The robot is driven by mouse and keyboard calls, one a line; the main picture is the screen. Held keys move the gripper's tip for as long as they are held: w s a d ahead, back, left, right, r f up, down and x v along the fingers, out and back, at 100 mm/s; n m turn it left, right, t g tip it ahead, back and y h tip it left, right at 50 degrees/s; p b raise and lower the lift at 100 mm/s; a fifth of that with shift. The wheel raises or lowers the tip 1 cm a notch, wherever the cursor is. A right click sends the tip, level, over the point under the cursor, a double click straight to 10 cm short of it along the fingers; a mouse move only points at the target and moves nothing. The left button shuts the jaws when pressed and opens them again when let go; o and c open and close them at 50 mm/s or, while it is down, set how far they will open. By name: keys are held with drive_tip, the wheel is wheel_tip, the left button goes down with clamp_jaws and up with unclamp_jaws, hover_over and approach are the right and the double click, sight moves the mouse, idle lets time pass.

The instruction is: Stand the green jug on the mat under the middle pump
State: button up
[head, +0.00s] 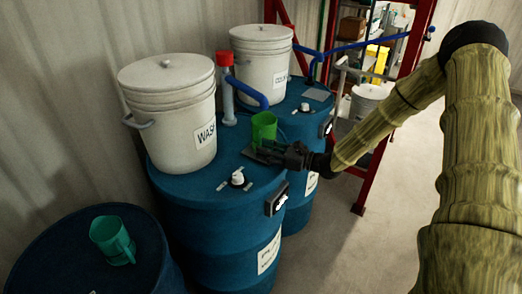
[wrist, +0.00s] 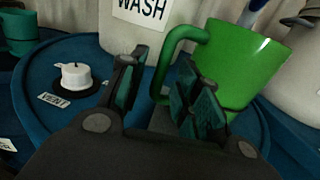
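The bright green jug (head: 263,125) is upright over the middle blue drum, below the end of the middle pump's blue spout (head: 247,92). A grey mat (head: 255,154) shows on the drum top at the jug's base. The jug and gripper hide most of the mat, and I cannot tell whether the jug is centred on it. My gripper (head: 275,152) is low beside the jug. In the wrist view my gripper (wrist: 160,95) is open, its fingers apart, with the jug's handle (wrist: 172,62) between and beyond them. The green jug (wrist: 245,62) fills the upper right there.
A white WASH bucket (head: 172,110) stands on the middle drum behind a white vent cap (head: 238,178). A teal jug (head: 113,238) stands on the near left drum. Another bucket (head: 262,62) and a grey mat (head: 314,94) are on the far drum. A red rack (head: 375,165) stands behind my arm.

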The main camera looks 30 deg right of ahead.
drive_tip(key=b+v, duration=0.2)
drive_tip(key=v, duration=0.7)
drive_tip(key=shift+s+d, duration=0.2)
drive_tip(key=shift+s, duration=0.05)
idle(3.4)
